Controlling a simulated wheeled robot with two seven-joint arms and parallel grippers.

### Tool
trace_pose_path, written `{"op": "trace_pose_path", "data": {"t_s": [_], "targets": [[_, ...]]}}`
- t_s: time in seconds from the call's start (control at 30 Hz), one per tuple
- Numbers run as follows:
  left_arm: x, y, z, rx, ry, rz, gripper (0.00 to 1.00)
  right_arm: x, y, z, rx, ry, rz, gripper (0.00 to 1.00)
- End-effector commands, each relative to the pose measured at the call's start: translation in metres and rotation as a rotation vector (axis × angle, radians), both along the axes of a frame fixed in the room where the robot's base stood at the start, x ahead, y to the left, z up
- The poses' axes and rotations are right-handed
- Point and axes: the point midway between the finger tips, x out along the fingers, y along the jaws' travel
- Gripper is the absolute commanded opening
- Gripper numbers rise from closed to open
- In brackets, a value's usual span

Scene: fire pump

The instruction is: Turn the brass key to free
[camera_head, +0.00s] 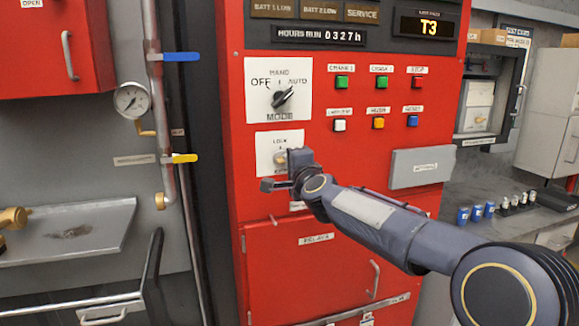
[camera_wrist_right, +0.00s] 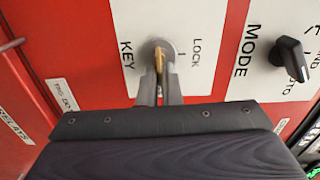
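The brass key (camera_wrist_right: 159,62) sits in a round silver lock on a white plate (camera_wrist_right: 128,45) lettered KEY and LOCK. In the head view the same plate (camera_head: 262,152) is on the red cabinet, below the mode switch, and my gripper partly covers it. My right gripper (camera_head: 282,172) is at the plate. In the wrist view its two fingers (camera_wrist_right: 159,82) are close together, one on each side of the key, and look shut on it. The word FREE is not readable in either view. My left gripper is not in view.
The black mode knob (camera_head: 282,97) is above the key plate, pointing towards AUTO. Coloured push buttons (camera_head: 379,82) are up to the right. Pipes with blue and yellow levers (camera_head: 183,158) stand left.

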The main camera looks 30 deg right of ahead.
Motion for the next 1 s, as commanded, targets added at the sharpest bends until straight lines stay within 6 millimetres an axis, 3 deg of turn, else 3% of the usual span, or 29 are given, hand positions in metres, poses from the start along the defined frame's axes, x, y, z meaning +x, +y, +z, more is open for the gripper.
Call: {"op": "trace_pose_path", "data": {"t_s": [0.67,0.83,1.0], "targets": [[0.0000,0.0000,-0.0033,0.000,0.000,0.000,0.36,0.0000,-0.0005,-0.0017,0.063,-0.013,-0.001,0.00],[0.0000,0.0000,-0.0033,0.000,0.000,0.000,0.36,0.0000,-0.0004,-0.0016,0.062,-0.013,-0.001,0.24],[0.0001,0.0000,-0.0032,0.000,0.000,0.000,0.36,0.0000,-0.0003,-0.0013,0.061,-0.014,-0.001,0.26]]}}
